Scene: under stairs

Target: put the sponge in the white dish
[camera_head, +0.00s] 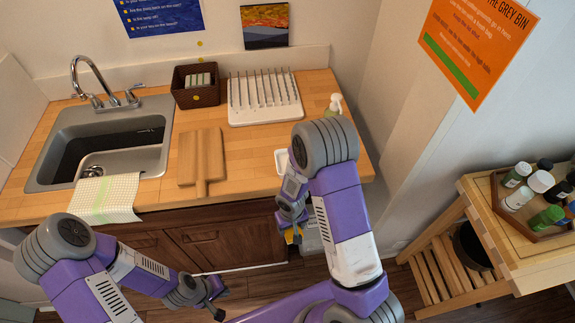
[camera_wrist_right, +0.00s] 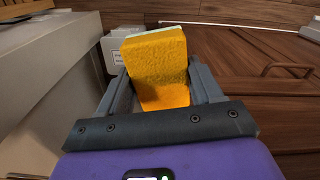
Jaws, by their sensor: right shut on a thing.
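The yellow sponge (camera_wrist_right: 156,62) with a pale top layer is between the two fingers of my right gripper (camera_wrist_right: 160,88), which is shut on it. In the head view my right gripper (camera_head: 292,228) points down in front of the counter's front edge, and a bit of the sponge (camera_head: 293,236) shows below it. The white dish (camera_head: 282,161) is on the counter near its front edge, partly hidden behind my right arm. My left gripper (camera_head: 217,300) is low in front of the cabinet, away from both; its finger gap is not clear.
A wooden cutting board (camera_head: 201,156), a sink (camera_head: 100,146) with a draped cloth (camera_head: 106,197), a dark basket (camera_head: 196,86), a white drying rack (camera_head: 264,98) and a soap bottle (camera_head: 334,104) are on the counter. A wooden cart (camera_head: 515,245) with jars stands right. A grey-white box (camera_wrist_right: 143,46) is below.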

